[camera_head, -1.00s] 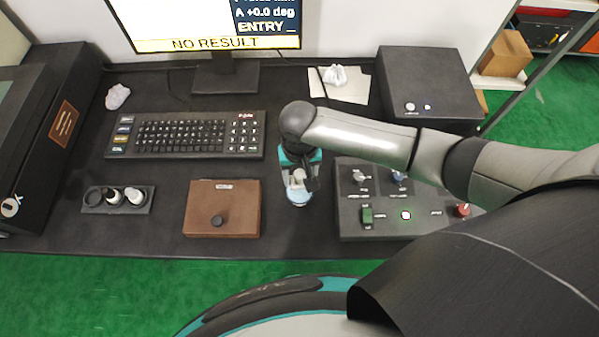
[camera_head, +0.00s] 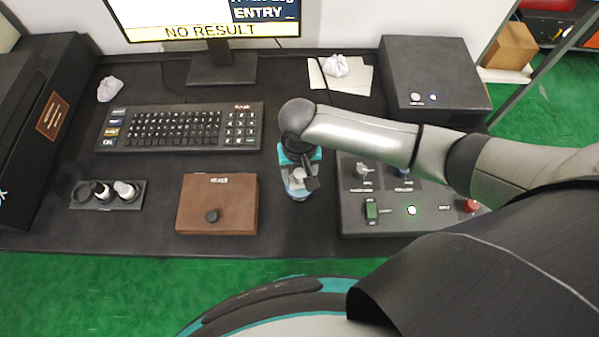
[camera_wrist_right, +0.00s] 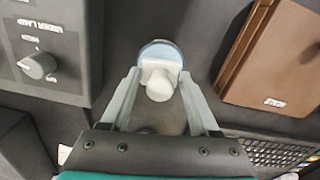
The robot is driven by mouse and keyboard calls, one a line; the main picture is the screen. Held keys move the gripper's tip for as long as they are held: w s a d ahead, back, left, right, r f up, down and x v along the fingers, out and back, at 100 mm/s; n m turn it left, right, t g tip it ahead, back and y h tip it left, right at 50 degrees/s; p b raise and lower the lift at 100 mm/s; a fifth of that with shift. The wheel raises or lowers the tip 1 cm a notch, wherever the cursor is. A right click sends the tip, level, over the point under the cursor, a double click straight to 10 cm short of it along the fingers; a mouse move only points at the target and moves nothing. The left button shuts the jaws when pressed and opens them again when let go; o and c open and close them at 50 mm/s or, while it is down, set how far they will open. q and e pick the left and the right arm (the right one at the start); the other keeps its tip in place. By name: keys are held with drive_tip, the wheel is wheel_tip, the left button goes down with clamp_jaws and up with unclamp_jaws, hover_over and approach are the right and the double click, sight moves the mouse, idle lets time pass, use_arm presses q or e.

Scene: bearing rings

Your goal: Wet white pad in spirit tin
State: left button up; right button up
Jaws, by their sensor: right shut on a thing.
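My right gripper (camera_head: 299,181) is over the table between the brown box and the control panel. In the right wrist view its fingers (camera_wrist_right: 160,98) are shut on a white piece with a rounded end, which I take to be the white pad (camera_wrist_right: 159,84). The round bluish spirit tin (camera_wrist_right: 160,47) shows directly behind the pad there; it also shows under the gripper in the head view (camera_head: 299,195). I cannot tell whether the pad touches the liquid. The gripper hides much of the tin in the head view. My left gripper is not in view.
A brown box (camera_head: 235,205) stands left of the tin, and a control panel (camera_head: 380,228) stands close on the right. Behind are a keyboard (camera_head: 180,128) and a monitor (camera_head: 215,15). A small holder (camera_head: 107,203) with bottles is at left. Crumpled white pieces lie at the back (camera_head: 336,66) and left (camera_head: 109,89).

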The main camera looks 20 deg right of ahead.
sight(299, 173)
drive_tip(key=shift+f, duration=0.1)
drive_tip(key=shift+f, duration=0.4)
idle(0.6)
drive_tip(key=shift+s+f, duration=0.15)
idle(2.0)
drive_tip(key=shift+p, duration=0.3)
wheel_tip(299, 173, up, 7)
drive_tip(key=p, duration=0.8)
drive_tip(key=shift+p, duration=0.4)
drive_tip(key=shift+w, duration=0.2)
